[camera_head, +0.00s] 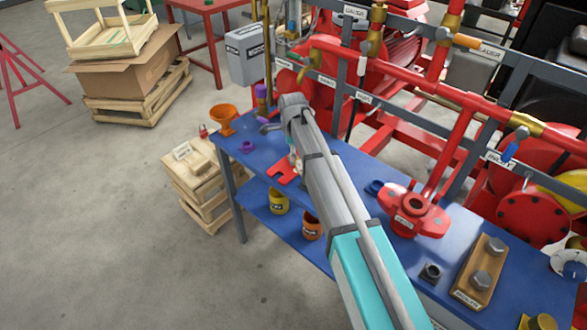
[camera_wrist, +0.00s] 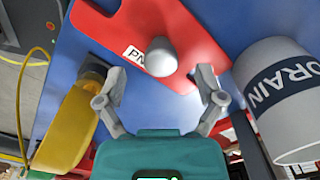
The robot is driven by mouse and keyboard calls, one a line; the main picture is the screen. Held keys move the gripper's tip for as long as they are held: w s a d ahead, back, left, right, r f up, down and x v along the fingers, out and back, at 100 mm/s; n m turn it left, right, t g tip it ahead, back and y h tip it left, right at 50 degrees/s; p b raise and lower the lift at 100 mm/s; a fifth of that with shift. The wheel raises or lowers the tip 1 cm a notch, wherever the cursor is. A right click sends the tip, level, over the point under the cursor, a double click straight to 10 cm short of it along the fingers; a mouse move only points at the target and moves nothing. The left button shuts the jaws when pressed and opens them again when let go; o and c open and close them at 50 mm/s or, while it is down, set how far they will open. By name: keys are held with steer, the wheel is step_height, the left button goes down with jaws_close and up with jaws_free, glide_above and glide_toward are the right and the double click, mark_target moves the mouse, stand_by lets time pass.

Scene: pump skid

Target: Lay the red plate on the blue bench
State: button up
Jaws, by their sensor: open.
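The blue bench (camera_head: 347,166) runs from the middle of the head view to the lower right. The red plate (camera_head: 287,172) shows partly beside my arm, at the bench's left part. In the wrist view the red plate (camera_wrist: 195,40) has a grey knob and a white label, with blue surface around it. Whether the plate rests flat on that surface is unclear. My gripper (camera_wrist: 162,76) is open, its fingertips apart on either side of the knob and short of it. In the head view my gripper is mostly hidden by my arm.
A grey cylinder marked DRAIN (camera_wrist: 285,95) stands close right of my gripper, and a yellow object (camera_wrist: 66,125) close left. An orange funnel-like cup (camera_head: 223,118), a red flanged part (camera_head: 412,212) and a wooden block with bolts (camera_head: 480,275) are on the bench. Red pipes run behind.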

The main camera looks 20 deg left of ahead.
steer(key=shift+f+b, duration=1.1)
steer(key=shift+f, duration=0.3)
jaws_close()
